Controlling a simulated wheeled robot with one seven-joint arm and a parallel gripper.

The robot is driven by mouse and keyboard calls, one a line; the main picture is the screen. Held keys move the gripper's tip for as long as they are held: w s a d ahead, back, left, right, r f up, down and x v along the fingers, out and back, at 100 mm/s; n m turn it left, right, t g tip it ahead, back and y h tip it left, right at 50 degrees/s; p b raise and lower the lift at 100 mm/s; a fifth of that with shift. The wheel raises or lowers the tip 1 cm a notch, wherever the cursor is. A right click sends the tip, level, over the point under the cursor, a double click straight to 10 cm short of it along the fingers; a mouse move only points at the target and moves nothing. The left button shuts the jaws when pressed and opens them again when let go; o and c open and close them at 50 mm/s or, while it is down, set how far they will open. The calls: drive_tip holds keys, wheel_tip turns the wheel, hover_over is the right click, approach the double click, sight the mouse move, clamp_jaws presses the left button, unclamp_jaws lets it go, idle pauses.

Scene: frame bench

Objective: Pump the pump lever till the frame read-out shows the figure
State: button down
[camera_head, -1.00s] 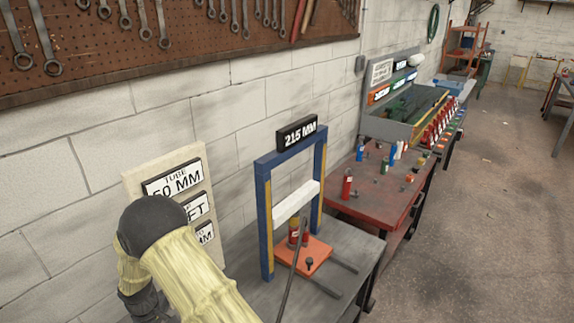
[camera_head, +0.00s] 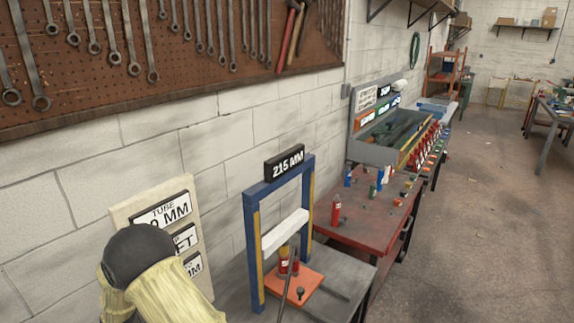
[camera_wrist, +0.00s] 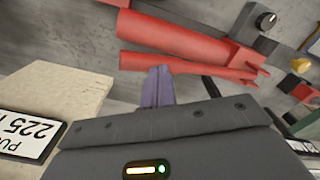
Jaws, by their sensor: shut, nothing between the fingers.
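In the head view the blue and yellow frame (camera_head: 255,250) stands on a grey bench. Its black read-out (camera_head: 285,164) shows 215 MM. A white crossbar (camera_head: 285,231) spans the frame. Below it, a red and yellow cylinder (camera_head: 284,262) stands on an orange plate (camera_head: 311,283). The pump lever (camera_head: 286,293), a thin dark rod, slants down from there toward the bottom edge. My gripper (camera_wrist: 158,82) shows only in the wrist view, with its purple fingers together and nothing between them. I cannot tell how far it is from the lever.
A pale board (camera_head: 202,277) with figure signs stands left of the frame, partly hidden by my arm. The wrist view shows a placard (camera_wrist: 27,135) reading 225, its edges cut off, and red bars (camera_wrist: 175,40). A red bench (camera_head: 377,232) with small items stands beyond the frame.

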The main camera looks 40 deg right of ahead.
wheel_tip(320, 180, down, 9)
drive_tip(key=b, duration=0.6)
drive_tip(key=shift+r, duration=0.2)
wheel_tip(320, 180, up, 9)
drive_tip(key=p, duration=0.6)
drive_tip(key=shift+f, duration=0.2)
idle(0.5)
wheel_tip(320, 180, down, 8)
drive_tip(key=b, duration=0.6)
drive_tip(key=shift+f, duration=0.2)
drive_tip(key=shift+d+r+p, duration=0.1)
drive_tip(key=shift+r+p, duration=2.8)
drive_tip(key=shift+r, duration=1.35)
drive_tip(key=shift+f, duration=0.1)
